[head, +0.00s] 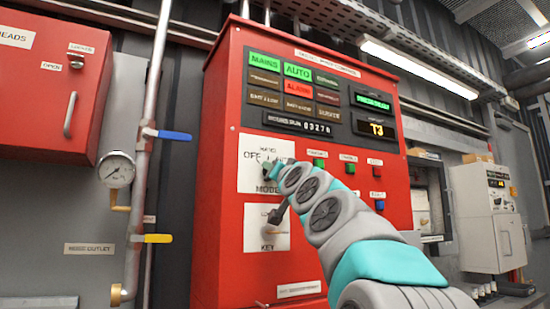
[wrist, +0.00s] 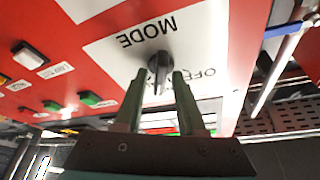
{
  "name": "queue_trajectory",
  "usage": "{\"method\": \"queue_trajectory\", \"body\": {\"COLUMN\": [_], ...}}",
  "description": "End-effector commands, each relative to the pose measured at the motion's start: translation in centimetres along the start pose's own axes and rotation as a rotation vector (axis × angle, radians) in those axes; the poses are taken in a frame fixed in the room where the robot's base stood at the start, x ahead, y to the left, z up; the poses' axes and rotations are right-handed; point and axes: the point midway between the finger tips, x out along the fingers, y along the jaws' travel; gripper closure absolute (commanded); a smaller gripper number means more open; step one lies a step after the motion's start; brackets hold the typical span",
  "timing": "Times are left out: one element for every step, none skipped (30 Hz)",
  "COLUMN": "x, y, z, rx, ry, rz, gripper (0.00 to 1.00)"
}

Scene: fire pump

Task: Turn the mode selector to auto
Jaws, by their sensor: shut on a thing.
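The mode selector is a dark knob (wrist: 158,66) on a white plate (wrist: 115,48) marked MODE and OFF; the wrist view shows it upside down. In the head view the mode plate (head: 254,181) is on the front of the red cabinet (head: 220,170), and my gripper (head: 274,168) covers the knob. In the wrist view my gripper (wrist: 160,76) has one finger on each side of the knob and is shut on it. The knob's pointing direction is hard to tell. On the panel above, the AUTO light (head: 298,71) is lit green.
A white key plate (head: 268,240) with a dark key or handle sits just below. MAINS (head: 263,60) is lit green and ALARM (head: 298,90) red. Push buttons (head: 319,164) are to the right. A pipe with blue (head: 174,135) and yellow (head: 158,238) levers stands left.

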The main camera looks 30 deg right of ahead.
Motion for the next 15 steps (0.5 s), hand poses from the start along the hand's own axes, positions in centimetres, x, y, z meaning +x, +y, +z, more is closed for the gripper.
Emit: {"method": "queue_trajectory", "body": {"x": [0.29,0.28,0.27,0.23,0.21,0.17,0.14,0.11,0.09,0.09,0.07,0.06,0.05,0.06,0.06], "y": [-0.24,-0.21,-0.1,-0.02,-0.04,-0.05,-0.02,0.01,0.05,0.03,0.08,0.1,0.11,0.07,0.11], "z": [-0.32,-0.33,-0.26,-0.21,-0.19,-0.17,-0.19,-0.2,-0.19,-0.14,-0.14,-0.15,-0.14,-0.1,-0.08], "rx": [0.028,0.048,0.074,0.094,0.112,0.137,0.155,0.174,0.195,0.212,0.228,0.25,0.264,0.277,0.294], "ry": [-0.006,-0.005,-0.005,-0.005,-0.005,-0.004,-0.003,-0.001,0.0,0.0,0.002,0.003,0.003,0.003,0.003], "rz": [0.015,0.024,0.036,0.045,0.053,0.063,0.071,0.078,0.088,0.095,0.102,0.109,0.115,0.12,0.128], "gripper": [1.0,1.0,1.0,1.0,1.0,1.0,1.0,1.0,1.0,1.0,1.0,1.0,1.0,1.0,1.0]}}
